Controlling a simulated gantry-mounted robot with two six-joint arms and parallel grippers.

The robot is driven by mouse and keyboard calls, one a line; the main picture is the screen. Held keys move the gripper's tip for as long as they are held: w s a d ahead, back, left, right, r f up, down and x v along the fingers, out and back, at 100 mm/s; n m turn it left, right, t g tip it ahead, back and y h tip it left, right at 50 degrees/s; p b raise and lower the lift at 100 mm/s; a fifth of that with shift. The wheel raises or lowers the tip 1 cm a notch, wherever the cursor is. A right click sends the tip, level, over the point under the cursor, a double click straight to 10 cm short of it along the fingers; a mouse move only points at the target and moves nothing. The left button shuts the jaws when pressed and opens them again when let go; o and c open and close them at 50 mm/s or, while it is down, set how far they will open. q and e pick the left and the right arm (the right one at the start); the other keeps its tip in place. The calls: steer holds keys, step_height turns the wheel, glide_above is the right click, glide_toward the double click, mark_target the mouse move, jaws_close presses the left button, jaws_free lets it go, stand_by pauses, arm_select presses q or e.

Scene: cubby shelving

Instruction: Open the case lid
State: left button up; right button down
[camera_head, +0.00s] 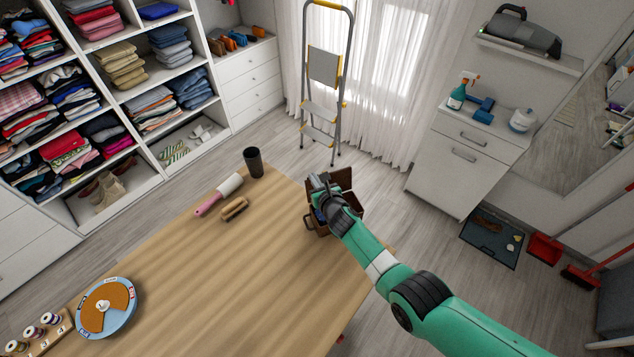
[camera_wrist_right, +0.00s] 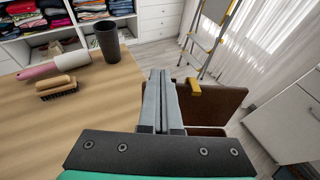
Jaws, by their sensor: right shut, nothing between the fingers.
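A small brown case (camera_head: 316,228) stands at the far right corner of the wooden table, partly hidden by my right gripper. Its lid (camera_head: 344,179) appears raised, standing up at the back behind the gripper. In the right wrist view the lid (camera_wrist_right: 222,106) is a brown panel with a brass-coloured clasp (camera_wrist_right: 194,87) at its upper edge. My right gripper (camera_head: 319,182) is over the case, its fingers shut and empty. In the right wrist view the fingers (camera_wrist_right: 161,78) are together, just left of the clasp; I cannot tell whether they touch the lid. My left gripper is not in view.
On the wooden table (camera_head: 215,265) are a dark cup (camera_head: 253,162), a lint roller (camera_head: 219,194), a brush (camera_head: 235,209), a round dial board (camera_head: 107,308) and spools at the front left. A stepladder (camera_head: 325,85) stands beyond the table. The table's middle is clear.

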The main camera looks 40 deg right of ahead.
steer(key=p+v, duration=1)
steer(key=v, duration=0.1)
steer(key=shift+s, duration=0.2)
steer(key=shift+a+r, duration=0.1)
steer(key=shift+r, duration=0.05)
